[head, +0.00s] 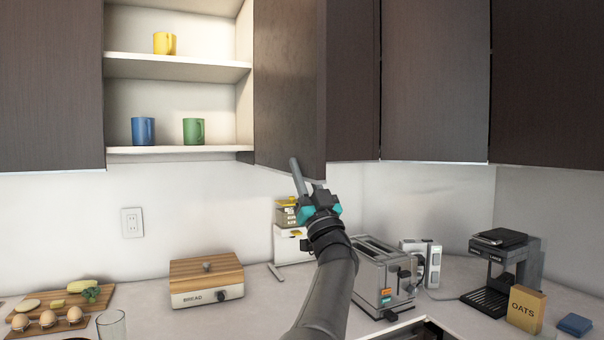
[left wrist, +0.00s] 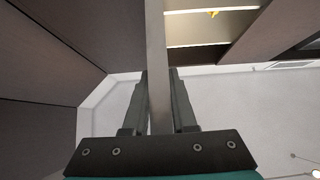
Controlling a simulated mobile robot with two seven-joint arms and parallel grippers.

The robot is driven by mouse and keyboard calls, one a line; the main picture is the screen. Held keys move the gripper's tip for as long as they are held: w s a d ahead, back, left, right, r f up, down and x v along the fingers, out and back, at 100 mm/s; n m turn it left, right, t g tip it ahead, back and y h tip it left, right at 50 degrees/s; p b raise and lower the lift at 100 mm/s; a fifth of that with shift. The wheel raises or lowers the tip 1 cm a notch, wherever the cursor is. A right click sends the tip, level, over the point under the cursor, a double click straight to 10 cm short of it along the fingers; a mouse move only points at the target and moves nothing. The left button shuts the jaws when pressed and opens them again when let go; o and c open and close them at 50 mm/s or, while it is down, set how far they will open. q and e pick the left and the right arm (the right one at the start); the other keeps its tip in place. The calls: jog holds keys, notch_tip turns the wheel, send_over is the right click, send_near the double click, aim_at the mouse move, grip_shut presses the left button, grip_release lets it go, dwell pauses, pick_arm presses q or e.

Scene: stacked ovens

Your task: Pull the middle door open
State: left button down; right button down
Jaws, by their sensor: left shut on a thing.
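The middle door (head: 288,80), a dark wood cabinet door, stands swung open in the head view. The lit shelves behind it show to its left. My left gripper (head: 316,196) is at the door's lower end. It is shut on a grey bar handle (head: 298,176), whose upper end sticks up past the jaws. In the left wrist view the handle (left wrist: 157,50) runs between the two fingers of my left gripper (left wrist: 159,80). The gripper and arm hide where the handle's lower part meets the door. My right gripper is not in view.
The open shelves (head: 180,64) hold yellow, blue and green mugs. Closed dark doors (head: 435,80) lie to the right. On the counter below are a bread box (head: 206,283), a toaster (head: 380,275) close beside my arm, and a coffee machine (head: 502,270).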

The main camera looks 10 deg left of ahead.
pick_arm(q)
jog(key=shift+w+r, duration=0.1)
jog(key=shift+r, duration=0.1)
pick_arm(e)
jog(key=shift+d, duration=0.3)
pick_arm(q)
jog(key=c, duration=0.7)
grip_release()
jog(key=shift+f, duration=0.1)
jog(key=shift+f, duration=0.15)
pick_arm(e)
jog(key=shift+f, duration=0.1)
